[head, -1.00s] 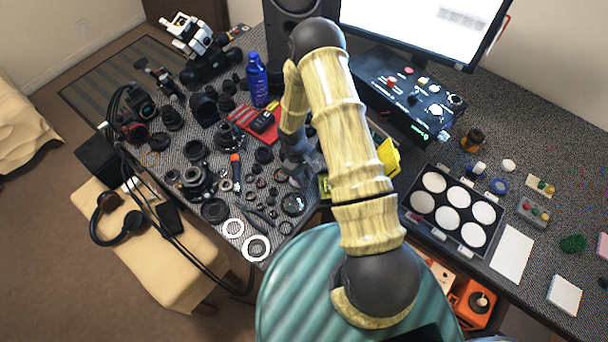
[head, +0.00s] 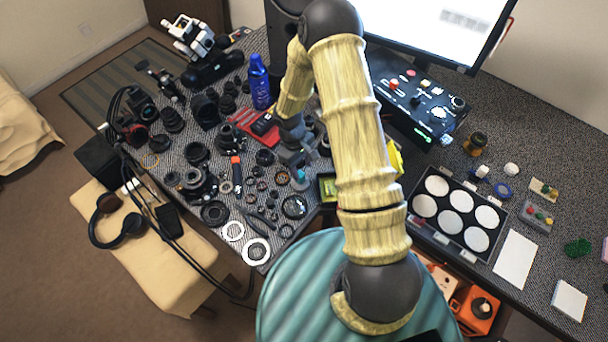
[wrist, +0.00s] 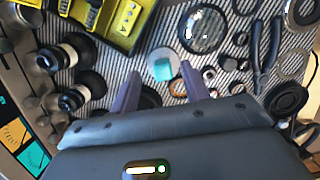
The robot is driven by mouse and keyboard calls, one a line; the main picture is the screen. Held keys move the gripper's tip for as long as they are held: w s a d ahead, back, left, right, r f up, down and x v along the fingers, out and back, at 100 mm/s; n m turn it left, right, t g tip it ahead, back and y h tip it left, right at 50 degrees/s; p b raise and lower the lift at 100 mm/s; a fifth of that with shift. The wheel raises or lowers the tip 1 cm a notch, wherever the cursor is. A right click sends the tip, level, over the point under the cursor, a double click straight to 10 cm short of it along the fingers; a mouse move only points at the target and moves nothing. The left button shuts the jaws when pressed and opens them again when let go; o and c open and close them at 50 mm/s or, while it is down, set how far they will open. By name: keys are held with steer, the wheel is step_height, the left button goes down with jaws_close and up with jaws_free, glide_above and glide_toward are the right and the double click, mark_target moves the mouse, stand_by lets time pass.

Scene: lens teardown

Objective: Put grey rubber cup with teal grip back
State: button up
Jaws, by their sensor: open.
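The grey rubber cup with its square teal grip (wrist: 164,68) stands on the striped mat in the wrist view, just ahead of and between my fingertips. Its teal grip also shows as a small spot in the head view (head: 301,174), right by my gripper. My gripper (wrist: 161,74) is open, its two purple-grey fingers spread, with nothing held between them. From above I cannot tell how high the fingertips are over the cup. In the head view my gripper (head: 299,158) is over the right part of the lens-parts area.
A clear glass lens ring (wrist: 203,29), pliers (wrist: 266,50) and small rings lie close around. A yellow device (wrist: 105,22) and dark cylinders (wrist: 75,97) crowd the left. A blue bottle (head: 259,82) stands further back. Little bare mat is free.

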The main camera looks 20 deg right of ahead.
steer(key=v, duration=0.6)
steer(key=shift+b, duration=0.4)
steer(key=s+d+r+m+t, duration=0.1)
steer(key=s+r+m+t, duration=0.1)
steer(key=s+r, duration=0.5)
steer(key=s+d+r+m+t+y, duration=0.1)
steer(key=s+r+m, duration=0.4)
steer(key=r, duration=0.6)
steer(key=shift+s+r+t, duration=0.3)
steer(key=shift+s+t, duration=0.5)
steer(key=shift+s, duration=0.15)
